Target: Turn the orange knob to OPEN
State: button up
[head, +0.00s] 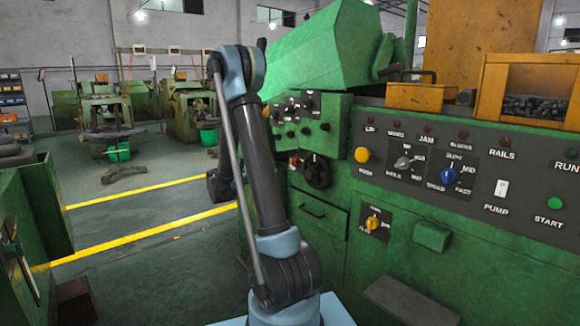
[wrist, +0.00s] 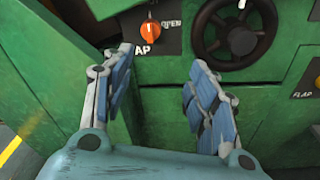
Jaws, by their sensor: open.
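The orange knob (wrist: 151,33) is on a dark plate on the green machine, at the top of the wrist view. Its white mark looks roughly upright. The word OPEN is up and to its right, and a label reading AP, partly hidden, is below it. In the head view a small orange spot (head: 294,161) left of the handwheel seems to be this knob, partly behind my arm. My gripper (wrist: 160,55) is open and empty, its two blue-padded fingers apart. The knob appears beyond the fingertips, not touched.
A black handwheel (wrist: 241,40) is right of the knob; it also shows in the head view (head: 317,172). A yellow knob (head: 373,223) is on a lower plate. A control panel with buttons and a blue knob (head: 449,175) is at right. Floor is open at left.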

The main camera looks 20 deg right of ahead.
jog(key=w, duration=0.1)
jog(key=n, duration=0.1)
send_near(294, 161)
jog(key=f+x, duration=0.1)
jog(key=x, duration=0.8)
jog(key=shift+w+a+t+h, duration=0.25)
jog(key=shift+w+t+h, duration=0.05)
jog(key=shift+w, duration=0.05)
jog(key=shift+c, duration=0.3)
jog(key=c, duration=1)
